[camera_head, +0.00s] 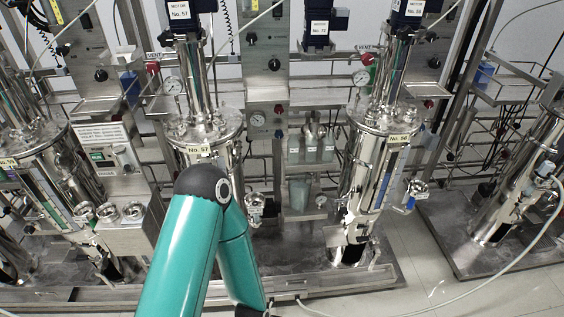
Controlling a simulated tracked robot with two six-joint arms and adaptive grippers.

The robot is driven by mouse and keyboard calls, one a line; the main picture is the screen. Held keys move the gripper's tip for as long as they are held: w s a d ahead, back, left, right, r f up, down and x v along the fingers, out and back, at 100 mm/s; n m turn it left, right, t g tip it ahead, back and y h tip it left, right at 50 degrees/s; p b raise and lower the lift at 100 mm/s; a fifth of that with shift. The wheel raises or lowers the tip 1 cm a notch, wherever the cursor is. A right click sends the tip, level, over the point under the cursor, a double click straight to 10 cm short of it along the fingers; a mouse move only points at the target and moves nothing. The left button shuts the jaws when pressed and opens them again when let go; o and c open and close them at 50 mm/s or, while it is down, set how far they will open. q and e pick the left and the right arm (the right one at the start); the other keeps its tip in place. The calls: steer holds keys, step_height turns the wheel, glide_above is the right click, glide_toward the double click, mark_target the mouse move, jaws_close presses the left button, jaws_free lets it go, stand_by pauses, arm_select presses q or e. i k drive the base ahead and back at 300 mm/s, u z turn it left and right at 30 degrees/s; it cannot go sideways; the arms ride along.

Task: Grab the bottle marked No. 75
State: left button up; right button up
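Several clear bottles with small pale labels (311,150) stand close together on a rack shelf between the two middle steel vessels. Their labels are too small to read, so I cannot tell which one is No. 75. A larger clear container (299,192) sits on the level below. One teal arm of mine rises from the bottom left of centre, bends at a dark elbow and runs back down to the bottom edge. Its gripper is out of the picture, and the other arm does not show.
Steel vessels marked No. 57 (203,135) and No. 58 (385,125) stand left and right of the bottles. Pipes, gauges and valves crowd around them. A low skid edge (335,283) runs in front. Pale floor (435,290) is open at lower right, crossed by a hose.

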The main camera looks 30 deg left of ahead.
mark_target(294, 143)
steer(key=u, duration=1.1)
steer(key=i, duration=0.45)
steer(key=u, duration=0.45)
steer(key=k, duration=0.55)
steer(key=u, duration=0.15)
steer(key=i, duration=0.55)
steer(key=z, duration=0.1)
